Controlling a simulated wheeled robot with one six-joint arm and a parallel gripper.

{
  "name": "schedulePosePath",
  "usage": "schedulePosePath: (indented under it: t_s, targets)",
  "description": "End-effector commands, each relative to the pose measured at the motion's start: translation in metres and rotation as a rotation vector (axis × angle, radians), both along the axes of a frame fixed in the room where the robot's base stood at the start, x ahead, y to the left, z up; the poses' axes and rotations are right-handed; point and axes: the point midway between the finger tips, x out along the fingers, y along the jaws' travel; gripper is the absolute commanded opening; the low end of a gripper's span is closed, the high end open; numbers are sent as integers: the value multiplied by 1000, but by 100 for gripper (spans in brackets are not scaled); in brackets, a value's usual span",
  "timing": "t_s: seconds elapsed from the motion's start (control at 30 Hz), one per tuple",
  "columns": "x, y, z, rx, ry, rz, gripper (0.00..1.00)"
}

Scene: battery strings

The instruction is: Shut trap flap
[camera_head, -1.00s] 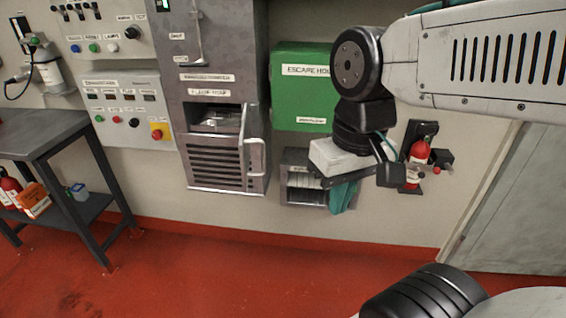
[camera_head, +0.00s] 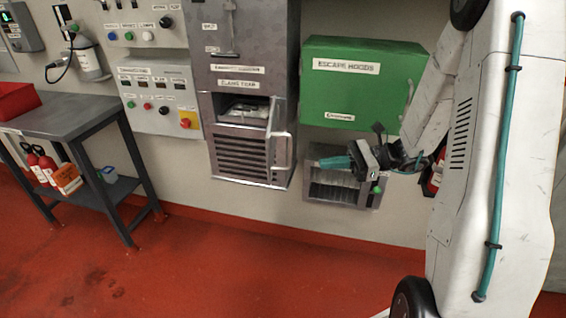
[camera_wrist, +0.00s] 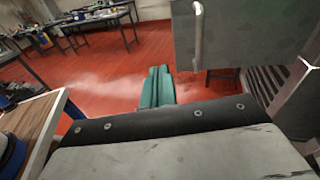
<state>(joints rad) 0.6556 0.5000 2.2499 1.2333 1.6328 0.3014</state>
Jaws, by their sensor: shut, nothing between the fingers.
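The trap flap (camera_head: 278,122) stands open at the right of the recess (camera_head: 243,108) under the flame trap label, swung out from the grey cabinet. A pale bar handle (camera_head: 283,150) is on it. In the wrist view a grey panel, apparently the flap (camera_wrist: 236,40), fills the upper right, with its handle (camera_wrist: 198,36) near its left edge. My gripper (camera_head: 335,162) is to the right of the flap, apart from it, pointing left. Its teal fingers (camera_wrist: 156,87) are shut and empty, below the flap panel in the wrist view.
A green escape hoods box (camera_head: 360,85) hangs above my gripper, and a grey wall rack (camera_head: 340,193) is close behind it. A louvred grille (camera_head: 240,160) lies below the recess. A dark table (camera_head: 75,120) stands at left. The red floor in front is clear.

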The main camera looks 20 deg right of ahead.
Motion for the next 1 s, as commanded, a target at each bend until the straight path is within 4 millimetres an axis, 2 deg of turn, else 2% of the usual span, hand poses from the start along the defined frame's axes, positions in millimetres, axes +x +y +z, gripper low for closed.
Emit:
schedulePosePath:
  t_s: [0.1, 0.27, 0.37, 0.8, 1.0]
  targets:
    - [9, -18, -13, 66, 30, -77, 0]
    - [15, -19, -18, 91, 39, -108, 0]
    - [20, -7, -18, 92, 39, -106, 0]
    - [56, 76, -18, 89, 39, -101, 0]
    - [66, 98, -18, 89, 39, -104, 0]
